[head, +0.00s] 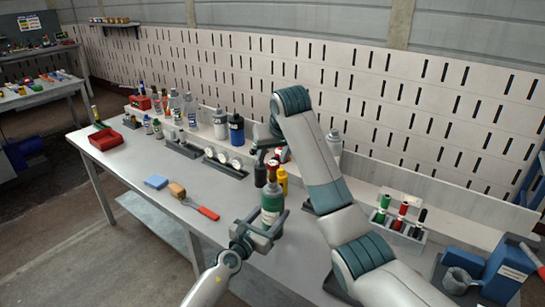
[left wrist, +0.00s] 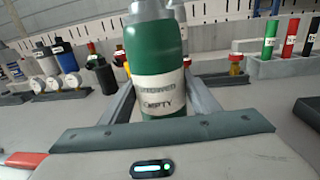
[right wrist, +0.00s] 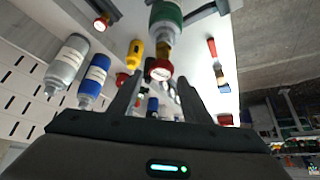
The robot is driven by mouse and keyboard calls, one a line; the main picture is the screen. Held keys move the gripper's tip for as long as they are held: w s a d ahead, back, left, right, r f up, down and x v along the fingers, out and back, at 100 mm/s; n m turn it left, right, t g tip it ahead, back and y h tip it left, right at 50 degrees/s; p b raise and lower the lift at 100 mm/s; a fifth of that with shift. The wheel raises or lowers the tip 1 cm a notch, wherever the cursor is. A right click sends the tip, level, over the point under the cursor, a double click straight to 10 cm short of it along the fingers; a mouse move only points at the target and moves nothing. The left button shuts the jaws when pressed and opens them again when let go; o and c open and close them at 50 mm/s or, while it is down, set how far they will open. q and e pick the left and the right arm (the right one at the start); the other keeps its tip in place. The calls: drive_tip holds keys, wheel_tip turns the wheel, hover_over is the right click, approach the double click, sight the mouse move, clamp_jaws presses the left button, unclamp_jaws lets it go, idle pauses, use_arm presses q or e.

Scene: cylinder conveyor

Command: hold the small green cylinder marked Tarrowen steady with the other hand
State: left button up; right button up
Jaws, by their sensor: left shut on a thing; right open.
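A green cylinder (head: 271,203) with a grey shoulder and a red part on top stands upright in my left gripper (head: 262,228), above the table's front edge. In the left wrist view the green cylinder (left wrist: 155,45) sits between the fingers of the left gripper (left wrist: 160,85); its label reads EMPTY under a blurred name. My right gripper (head: 268,150) is open above and behind it, partly hidden by my arm. In the right wrist view the cylinder's red top (right wrist: 158,69) appears in line with the gap of the right gripper (right wrist: 160,80); contact cannot be told.
A yellow cylinder (head: 282,180) and a black one (head: 260,176) stand close behind. A blue cylinder (head: 236,130) stands further back. A red-handled brush (head: 207,213) lies left on the table.

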drive_tip(key=n+g+y, duration=0.1)
drive_tip(key=n, duration=0.2)
drive_tip(key=shift+y, duration=0.3)
drive_tip(key=shift+n, duration=0.4)
drive_tip(key=n+y, duration=0.1)
drive_tip(key=n, duration=0.1)
drive_tip(key=n+g, duration=0.1)
drive_tip(key=shift+d+n+g+y, duration=0.1)
drive_tip(key=shift+n+g+y, duration=0.2)
drive_tip(key=shift+n+y, duration=0.1)
drive_tip(key=shift+n+g+y, duration=0.3)
drive_tip(key=shift+n+g, duration=0.2)
drive_tip(key=shift+n, duration=0.4)
drive_tip(key=n+g, duration=0.1)
drive_tip(key=n, duration=0.1)
drive_tip(key=shift+n, duration=0.3)
drive_tip(key=shift+n+g+y, duration=0.3)
drive_tip(key=shift+n+g, duration=0.8)
drive_tip(key=shift+n, duration=0.5)
